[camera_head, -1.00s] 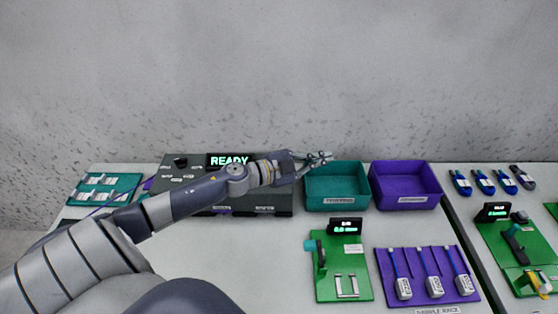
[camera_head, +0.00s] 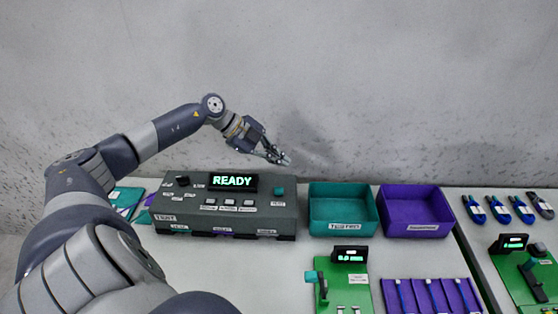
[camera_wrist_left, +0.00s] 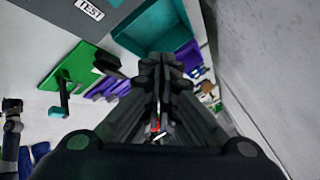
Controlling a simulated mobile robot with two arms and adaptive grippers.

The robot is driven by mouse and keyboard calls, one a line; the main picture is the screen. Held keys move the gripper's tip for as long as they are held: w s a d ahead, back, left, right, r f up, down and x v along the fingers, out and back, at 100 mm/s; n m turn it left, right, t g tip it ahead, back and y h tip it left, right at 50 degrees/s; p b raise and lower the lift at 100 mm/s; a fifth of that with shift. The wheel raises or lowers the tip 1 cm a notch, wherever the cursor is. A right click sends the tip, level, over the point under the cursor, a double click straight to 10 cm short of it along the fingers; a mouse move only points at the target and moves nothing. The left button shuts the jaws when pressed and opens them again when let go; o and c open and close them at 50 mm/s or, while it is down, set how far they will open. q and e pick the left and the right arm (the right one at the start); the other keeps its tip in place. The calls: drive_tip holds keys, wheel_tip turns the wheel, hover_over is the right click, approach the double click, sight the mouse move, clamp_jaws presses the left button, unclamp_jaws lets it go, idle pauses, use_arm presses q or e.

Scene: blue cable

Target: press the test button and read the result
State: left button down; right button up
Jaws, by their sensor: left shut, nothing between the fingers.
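The dark grey test box (camera_head: 190,212) stands at the back left of the table. Its display (camera_head: 233,181) reads READY in green. A teal knob or button (camera_head: 279,191) sits on its right top, and small white buttons (camera_head: 229,202) lie below the display; their labels are too small to read. My left gripper (camera_head: 287,161) is shut and empty, held in the air above and behind the box's right end, apart from the teal button. In the left wrist view its shut fingers (camera_wrist_left: 160,62) point over a teal bin. My right gripper is not in view.
The teal bin (camera_head: 343,227) and purple bin (camera_head: 416,228) stand right of the box, both looking empty. A green fixture (camera_head: 335,271) and a purple cable rack (camera_head: 421,284) lie in front. Several blue cables (camera_head: 497,209) lie at the right. A concrete wall rises behind.

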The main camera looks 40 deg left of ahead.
use_arm(q)
drive_tip(key=shift+f, duration=0.2)
drive_tip(key=b, duration=0.7)
hover_over(278, 191)
wheel_tip(278, 191, down, 7)
drive_tip(key=shift+s+d+r, duration=0.1)
drive_tip(key=shift+d, duration=0.05)
drive_tip(key=shift+f, duration=0.85)
drive_tip(key=shift+f, duration=0.35)
